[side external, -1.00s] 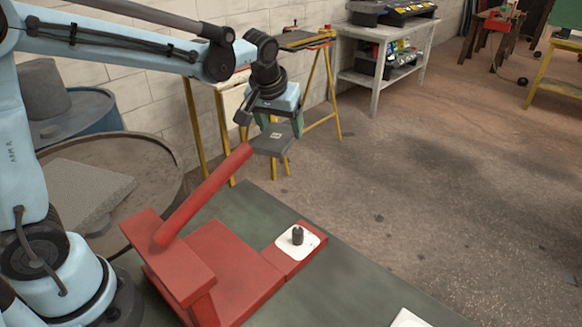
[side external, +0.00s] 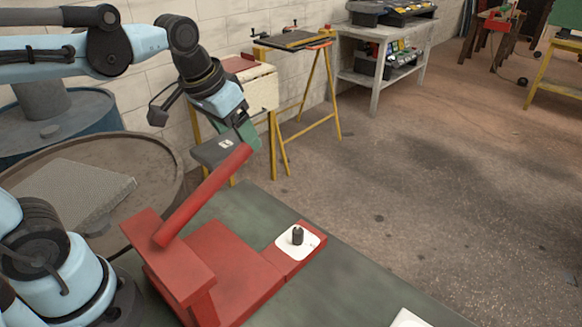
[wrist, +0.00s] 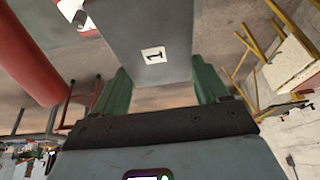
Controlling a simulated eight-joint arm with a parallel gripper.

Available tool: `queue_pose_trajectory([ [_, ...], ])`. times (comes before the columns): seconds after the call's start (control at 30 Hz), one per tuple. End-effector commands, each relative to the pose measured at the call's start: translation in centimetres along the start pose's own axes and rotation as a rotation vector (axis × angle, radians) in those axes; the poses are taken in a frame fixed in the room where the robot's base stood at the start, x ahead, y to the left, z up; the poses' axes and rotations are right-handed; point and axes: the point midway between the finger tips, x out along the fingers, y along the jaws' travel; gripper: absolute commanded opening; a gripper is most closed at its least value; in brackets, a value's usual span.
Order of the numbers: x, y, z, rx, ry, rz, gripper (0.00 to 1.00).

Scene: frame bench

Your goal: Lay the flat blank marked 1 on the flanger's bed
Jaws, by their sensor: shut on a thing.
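The grey flat blank marked 1 (side external: 211,150) is held in the air, its label facing up. My gripper (side external: 243,137) is shut on one edge of it. In the wrist view the blank (wrist: 178,60) sits between the two green fingers (wrist: 160,85), and the 1 reads clearly. The red flanger (side external: 180,262) stands on the green bench, with its long red handle (side external: 205,195) slanting up. The blank is behind the handle's upper end. The flanger's flat red bed (side external: 232,270) looks bare, and the blank is apart from it. Part of the bed is hidden by the upright red part.
A white plate with a dark knob (side external: 297,237) sits on the red block at the bed's right end. Another white piece (side external: 408,318) lies at the bench's front edge. A round drum (side external: 150,160) with a grey slab (side external: 70,190) is at left. The handle stands close to the blank.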

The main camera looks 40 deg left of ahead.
Motion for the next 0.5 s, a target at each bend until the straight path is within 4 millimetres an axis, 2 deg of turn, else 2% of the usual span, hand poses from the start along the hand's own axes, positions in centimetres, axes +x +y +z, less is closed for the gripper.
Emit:
queue_pose_trajectory([
  [0.17, -1.4, 0.0, -0.7, 0.0, 0.001, 0.0, 0.19],
  [0.5, -8.1, 0.0, -3.4, -0.001, 0.0, -0.001, 0.19],
])
